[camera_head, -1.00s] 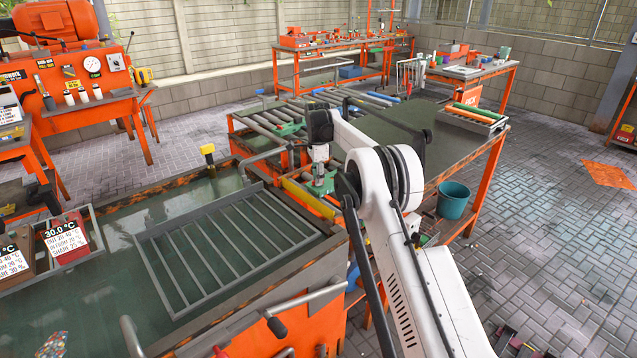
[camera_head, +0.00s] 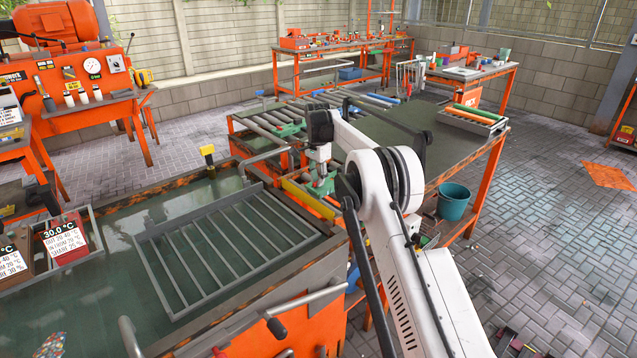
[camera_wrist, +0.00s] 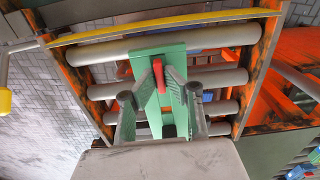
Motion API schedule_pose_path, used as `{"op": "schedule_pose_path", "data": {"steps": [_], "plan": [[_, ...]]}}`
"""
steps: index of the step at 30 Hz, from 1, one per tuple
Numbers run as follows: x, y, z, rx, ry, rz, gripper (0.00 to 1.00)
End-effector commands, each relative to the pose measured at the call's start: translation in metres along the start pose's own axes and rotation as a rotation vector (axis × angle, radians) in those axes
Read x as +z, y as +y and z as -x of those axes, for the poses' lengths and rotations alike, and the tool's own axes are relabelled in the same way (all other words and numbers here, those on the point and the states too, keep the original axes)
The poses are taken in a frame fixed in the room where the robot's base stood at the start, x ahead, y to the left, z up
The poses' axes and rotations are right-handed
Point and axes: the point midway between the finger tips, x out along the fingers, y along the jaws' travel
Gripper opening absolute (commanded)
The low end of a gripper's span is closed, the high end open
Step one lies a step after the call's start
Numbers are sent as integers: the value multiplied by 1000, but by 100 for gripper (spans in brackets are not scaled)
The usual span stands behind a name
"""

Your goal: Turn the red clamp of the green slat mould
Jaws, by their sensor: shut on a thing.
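The green slat mould (camera_wrist: 172,52) lies across the grey rollers in the middle of the wrist view. Its red clamp (camera_wrist: 158,74) stands up as a small lever on top of the mould. My gripper (camera_wrist: 160,92) has one grey finger on each side of the red clamp and is shut on it. In the head view my gripper (camera_head: 321,170) points down at the green slat mould (camera_head: 323,187) at the near end of the roller table. The red clamp is too small and covered to make out there.
A water tank (camera_head: 110,222) with a grey slatted rack (camera_head: 225,245) is at the near left. A yellow bar (camera_head: 308,198) lies beside the mould. A dark green tabletop (camera_head: 440,145) is to the right.

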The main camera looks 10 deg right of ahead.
Motion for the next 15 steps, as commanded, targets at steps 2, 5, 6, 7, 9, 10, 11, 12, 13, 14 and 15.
{"op": "schedule_pose_path", "data": {"steps": [2, 5, 6, 7, 9, 10, 11, 12, 13, 14, 15], "plan": [[0, 0, 0, -1, 0, 0, 0], [0, 0, 0, -1, 0, -1, 19], [0, 0, 0, -1, 0, -1, 24], [0, 0, 0, -1, 0, -1, 28], [0, 0, 0, -1, 0, -2, 34], [0, 0, 0, -1, 0, -2, 34], [0, 0, 0, -1, 0, -2, 34], [0, 0, 0, -1, 0, -2, 34], [0, 0, 0, -1, 0, -2, 34], [0, 0, 0, -1, 0, -3, 34], [0, 0, 0, -1, 0, -3, 34]]}}
